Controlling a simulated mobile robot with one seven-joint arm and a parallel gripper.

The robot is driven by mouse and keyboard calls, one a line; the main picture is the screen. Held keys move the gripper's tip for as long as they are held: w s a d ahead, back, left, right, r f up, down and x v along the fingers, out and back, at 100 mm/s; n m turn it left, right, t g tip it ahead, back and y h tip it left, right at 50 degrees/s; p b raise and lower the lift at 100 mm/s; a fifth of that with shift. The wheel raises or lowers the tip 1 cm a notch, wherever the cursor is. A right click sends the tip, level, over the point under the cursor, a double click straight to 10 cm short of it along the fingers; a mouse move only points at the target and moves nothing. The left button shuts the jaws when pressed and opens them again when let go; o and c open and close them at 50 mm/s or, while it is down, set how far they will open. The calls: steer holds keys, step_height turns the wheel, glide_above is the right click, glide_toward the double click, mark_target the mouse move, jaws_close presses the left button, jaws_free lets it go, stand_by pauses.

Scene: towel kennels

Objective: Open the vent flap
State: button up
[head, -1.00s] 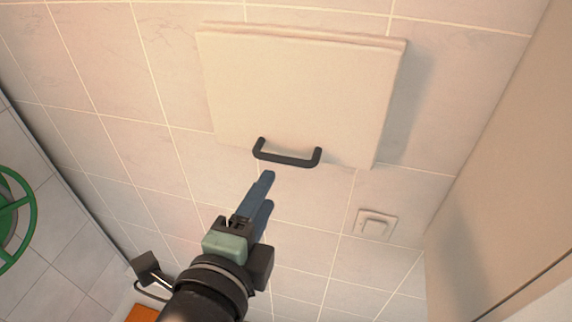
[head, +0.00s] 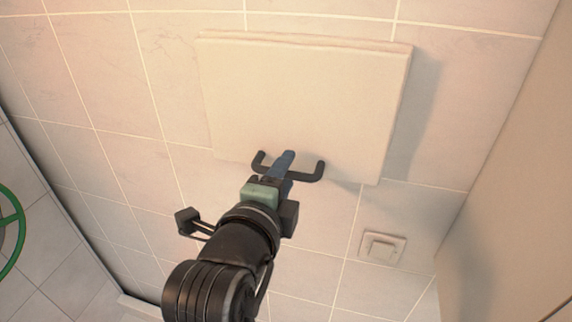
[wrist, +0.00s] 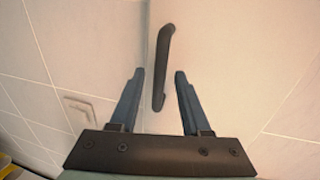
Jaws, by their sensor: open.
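The vent flap (head: 300,100) is a pale cream panel on the tiled wall, hinged-looking along its top edge; its lower edge stands slightly off the wall. A dark bar handle (head: 308,176) is fixed near its lower edge. My gripper (head: 287,156) is at the handle in the head view and covers the handle's middle. In the wrist view the handle (wrist: 162,65) runs lengthwise, its lower end between the two blue-grey fingers (wrist: 158,75) with a gap on both sides. The fingers are apart and hold nothing. Whether either finger touches the handle cannot be told.
A square wall switch (head: 381,247) sits below right of the flap. A plain beige side panel (head: 510,180) stands at the right. A green wheel (head: 12,228) is at the far left edge. The wall around the flap is otherwise clear.

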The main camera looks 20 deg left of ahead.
steer(key=shift+w+f, duration=0.15)
steer(key=shift+w, duration=0.3)
jaws_close()
stand_by(1.2)
